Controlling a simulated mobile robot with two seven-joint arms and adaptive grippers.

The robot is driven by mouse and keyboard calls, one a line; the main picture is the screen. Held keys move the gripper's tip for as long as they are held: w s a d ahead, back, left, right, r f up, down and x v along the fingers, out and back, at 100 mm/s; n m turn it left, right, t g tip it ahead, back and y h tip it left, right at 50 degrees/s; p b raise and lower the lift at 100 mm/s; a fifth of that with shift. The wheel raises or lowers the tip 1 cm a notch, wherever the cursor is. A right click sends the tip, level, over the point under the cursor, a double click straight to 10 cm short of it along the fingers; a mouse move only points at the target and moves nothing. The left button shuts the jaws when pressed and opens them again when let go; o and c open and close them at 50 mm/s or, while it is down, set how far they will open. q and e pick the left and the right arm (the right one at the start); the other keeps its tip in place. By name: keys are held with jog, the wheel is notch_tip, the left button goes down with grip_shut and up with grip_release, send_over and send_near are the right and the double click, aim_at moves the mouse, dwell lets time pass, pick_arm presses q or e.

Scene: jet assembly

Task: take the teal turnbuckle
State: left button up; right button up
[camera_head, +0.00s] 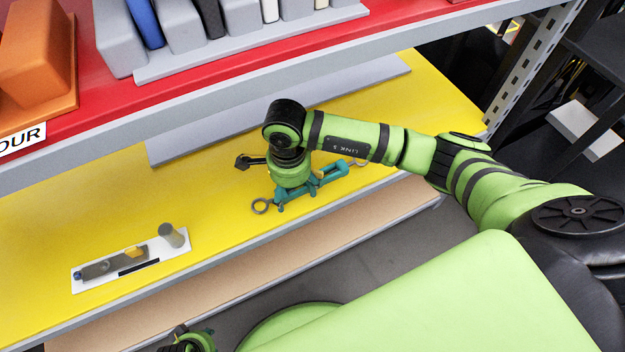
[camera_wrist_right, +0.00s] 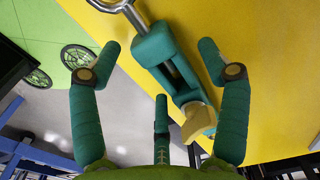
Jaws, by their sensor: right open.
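In the right wrist view, the turnbuckle (camera_wrist_right: 157,48) runs diagonally between the spread fingers of the open gripper (camera_wrist_right: 160,75). No finger is visibly closed on it. A small part of what looks like my left gripper (camera_head: 190,341) shows at the bottom edge; its fingers are not clear.
A white tray (camera_head: 88,285) with a grey tool and a grey cylinder is on the yellow shelf (camera_head: 215,215) at the left. A dark arrow-shaped part (camera_head: 247,162) shows left of my right wrist. A red shelf (camera_head: 200,75) with grey holders and an orange block overhangs behind.

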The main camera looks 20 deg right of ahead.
jog(key=shift+f, duration=0.1)
jog(key=shift+c, duration=0.5)
jog(key=c, duration=1.2)
jog(key=shift+o, duration=0.2)
